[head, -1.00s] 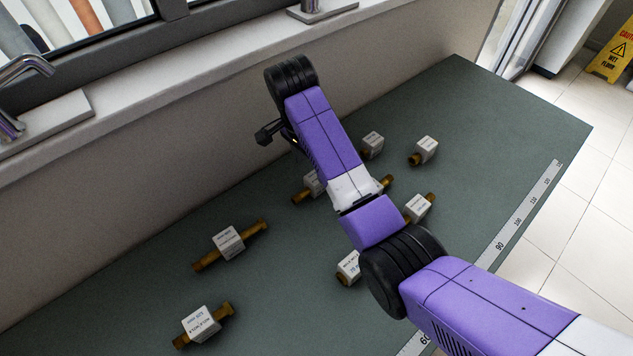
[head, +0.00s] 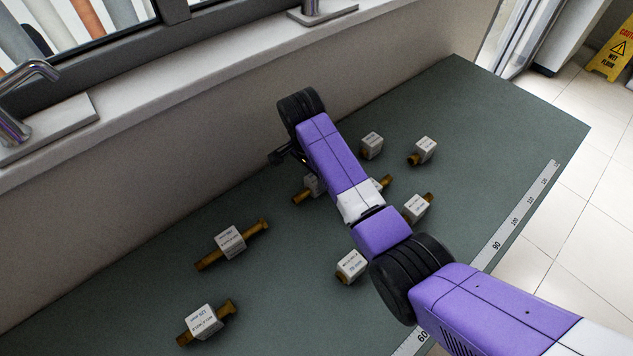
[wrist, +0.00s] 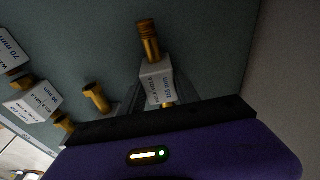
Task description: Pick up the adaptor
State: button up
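Several brass fittings, each with a white labelled block, lie on the green bench; which one is the adaptor I cannot tell. One fitting (head: 305,194) is partly hidden below my arm in the head view. In the wrist view a fitting with a white block (wrist: 155,80) lies directly in front of my gripper (wrist: 158,94), its brass end pointing away. Dark fingers show on both sides of this block with some gap, so my gripper looks open around or just above it. Contact is not clear. The fingertips are hidden in the head view.
Other labelled fittings lie at left (head: 230,242), front left (head: 203,321), front middle (head: 351,266), right (head: 416,207) and back right (head: 426,147). A ruler strip (head: 515,210) runs along the bench's right edge. The wall rises close behind my gripper.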

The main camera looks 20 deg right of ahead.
grip_shut()
jog(key=shift+r, duration=0.1)
notch_tip(320, 180, up, 20)
jog(key=p, duration=0.3)
jog(key=shift+p, duration=0.35)
dwell(0.3)
